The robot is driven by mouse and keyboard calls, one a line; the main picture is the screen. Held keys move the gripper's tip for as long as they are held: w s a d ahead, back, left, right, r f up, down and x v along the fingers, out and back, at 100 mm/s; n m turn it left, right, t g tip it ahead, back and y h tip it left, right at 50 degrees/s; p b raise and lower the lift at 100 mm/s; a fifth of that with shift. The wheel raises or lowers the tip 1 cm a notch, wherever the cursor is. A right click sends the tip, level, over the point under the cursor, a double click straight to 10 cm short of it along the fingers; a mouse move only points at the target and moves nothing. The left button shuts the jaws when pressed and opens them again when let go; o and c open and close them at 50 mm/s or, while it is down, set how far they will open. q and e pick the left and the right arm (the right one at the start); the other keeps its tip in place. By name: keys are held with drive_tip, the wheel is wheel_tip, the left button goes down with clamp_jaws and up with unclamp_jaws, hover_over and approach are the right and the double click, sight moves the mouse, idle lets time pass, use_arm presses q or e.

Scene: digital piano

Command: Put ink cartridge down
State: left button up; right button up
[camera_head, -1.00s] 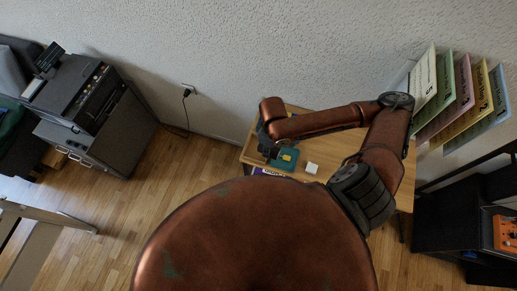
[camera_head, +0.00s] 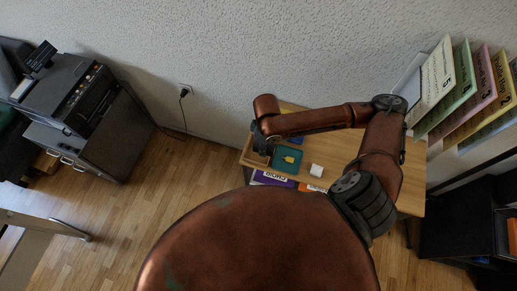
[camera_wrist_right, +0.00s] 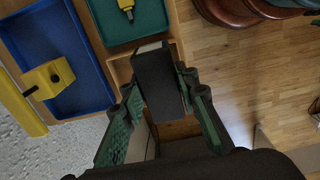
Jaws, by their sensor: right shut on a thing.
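The ink cartridge, a dark grey block (camera_wrist_right: 158,85), is between the fingers of my right gripper (camera_wrist_right: 160,100), which is shut on it. In the wrist view the cartridge is over a wooden compartment (camera_wrist_right: 121,71) beside the teal tray; I cannot tell whether it touches the bottom. In the head view my right gripper (camera_head: 264,145) is at the left end of the wooden desk (camera_head: 340,148), just left of the teal tray (camera_head: 296,169). The cartridge is too small and dark to make out there. My left gripper is not in view.
The teal tray holds a small yellow item (camera_head: 289,159). A blue tray (camera_wrist_right: 85,75) with a yellow block (camera_wrist_right: 48,78) lies beside it in the wrist view. A white cube (camera_head: 317,170) and a purple folder (camera_head: 272,179) are near the desk's front.

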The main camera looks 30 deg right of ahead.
drive_tip(key=w+f, duration=0.2)
drive_tip(key=f, duration=0.1)
drive_tip(key=w+f+b, duration=0.1)
drive_tip(key=f, duration=0.1)
drive_tip(key=shift+w, duration=0.3)
drive_tip(key=f, duration=0.2)
drive_tip(key=f+b, duration=0.1)
drive_tip(key=shift+w+f, duration=0.3)
drive_tip(key=shift+f, duration=0.1)
drive_tip(key=o, duration=1.1)
drive_tip(key=shift+o, duration=0.2)
drive_tip(key=shift+r, duration=0.15)
wheel_tip(320, 180, up, 12)
drive_tip(key=p, duration=0.2)
